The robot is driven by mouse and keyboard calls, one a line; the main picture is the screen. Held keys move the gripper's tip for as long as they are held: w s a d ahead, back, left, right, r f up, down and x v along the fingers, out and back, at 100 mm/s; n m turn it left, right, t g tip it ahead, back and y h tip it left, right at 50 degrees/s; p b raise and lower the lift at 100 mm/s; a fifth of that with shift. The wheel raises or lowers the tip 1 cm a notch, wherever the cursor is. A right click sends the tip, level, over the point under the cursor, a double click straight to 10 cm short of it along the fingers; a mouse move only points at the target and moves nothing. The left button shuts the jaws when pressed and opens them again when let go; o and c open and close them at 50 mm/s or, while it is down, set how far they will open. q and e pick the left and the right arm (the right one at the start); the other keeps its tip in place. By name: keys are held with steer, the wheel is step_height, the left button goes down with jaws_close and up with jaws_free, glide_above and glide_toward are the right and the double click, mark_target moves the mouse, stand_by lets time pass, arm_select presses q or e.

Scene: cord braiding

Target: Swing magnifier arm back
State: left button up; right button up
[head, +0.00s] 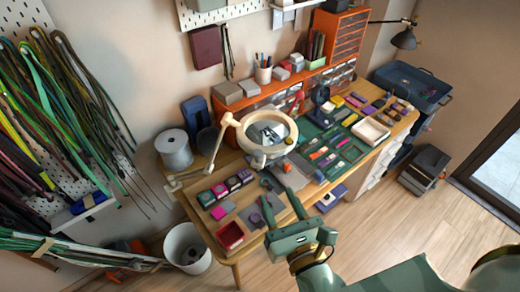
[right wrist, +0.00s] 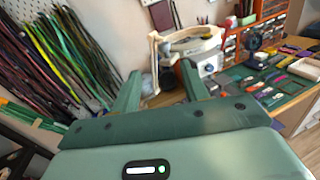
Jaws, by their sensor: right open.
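The magnifier is a cream ring lamp (head: 284,147) over the back left part of the workbench. Its jointed cream arm (head: 217,146) runs from the ring down to the bench's left edge. In the right wrist view the magnifier ring (right wrist: 205,46) stands beyond my fingertips, with its arm post (right wrist: 154,60) showing between them. My right gripper (head: 281,207) is open and empty, over the bench's front left edge and apart from the magnifier. Its two green fingers (right wrist: 161,82) show spread in the right wrist view. My left gripper is not in view.
The wooden bench (head: 186,197) holds small coloured boxes (head: 220,190), a dark red tray (head: 230,236) and green mats with tools. A grey spool (head: 174,150) is behind the magnifier arm's base. Hanging cords (head: 55,110) fill the left wall. A white bin (head: 187,248) stands on the floor.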

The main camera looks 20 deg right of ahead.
steer(key=n+p, duration=0.1)
steer(key=p, duration=0.3)
glide_toward(256, 147)
steer(key=w, duration=0.2)
steer(key=w+r, duration=0.1)
steer(key=w, duration=0.1)
steer(key=w+a+r, duration=0.1)
steer(key=w, duration=0.1)
steer(key=shift+w+a, duration=0.1)
steer(key=shift+w, duration=0.3)
steer(key=shift+w+a, duration=0.1)
steer(key=shift+w, duration=0.6)
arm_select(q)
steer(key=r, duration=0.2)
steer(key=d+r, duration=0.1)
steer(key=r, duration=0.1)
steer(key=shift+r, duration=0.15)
arm_select(e)
jaws_close()
